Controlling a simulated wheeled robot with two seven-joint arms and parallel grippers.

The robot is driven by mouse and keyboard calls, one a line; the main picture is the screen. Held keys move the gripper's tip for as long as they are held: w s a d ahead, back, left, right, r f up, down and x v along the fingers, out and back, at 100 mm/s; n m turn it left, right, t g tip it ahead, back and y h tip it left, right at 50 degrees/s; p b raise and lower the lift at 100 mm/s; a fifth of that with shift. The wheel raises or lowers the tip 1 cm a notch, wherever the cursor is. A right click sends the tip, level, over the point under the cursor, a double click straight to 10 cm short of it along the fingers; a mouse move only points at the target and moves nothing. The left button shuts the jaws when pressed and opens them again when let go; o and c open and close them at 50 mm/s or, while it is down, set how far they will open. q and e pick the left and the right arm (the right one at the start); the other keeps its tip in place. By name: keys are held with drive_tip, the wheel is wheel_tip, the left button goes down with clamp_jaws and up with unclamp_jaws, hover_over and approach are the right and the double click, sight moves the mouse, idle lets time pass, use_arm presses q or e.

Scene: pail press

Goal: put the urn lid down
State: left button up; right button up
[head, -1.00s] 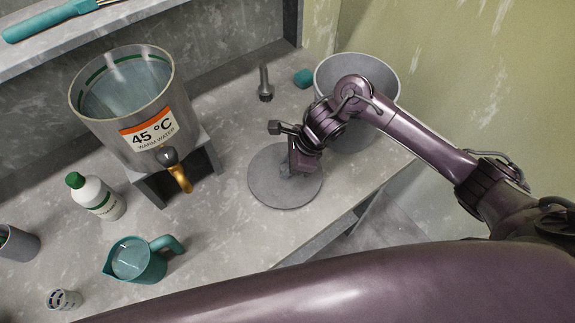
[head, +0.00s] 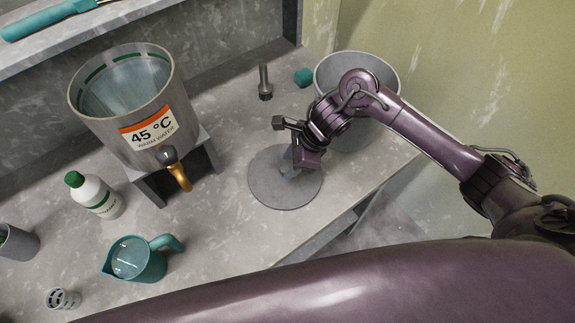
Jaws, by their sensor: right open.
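The urn lid (head: 284,191) is a flat grey disc with a small knob. It lies on the counter, right of the urn. My right gripper (head: 294,160) is open over the lid's upper part, near the knob; its fingers partly hide the knob. The urn (head: 100,118) is a lidless grey cylinder with water inside, a "45 °C warm water" label and an orange-handled tap, on a dark stand. My left gripper is not in view; a large purple arm link of mine crosses the bottom.
A teal jug (head: 140,260), a white bottle (head: 95,195) and a grey cup (head: 17,243) stand at the left. A grey pail (head: 388,62) stands behind my right arm. A teal block (head: 303,77) and a metal tool (head: 265,85) lie behind the lid. Counter between jug and lid is clear.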

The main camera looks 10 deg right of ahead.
drive_tip(key=v, duration=0.9)
drive_tip(key=shift+d+r, duration=0.25)
drive_tip(key=shift+r, duration=0.05)
drive_tip(key=shift+s, duration=0.1)
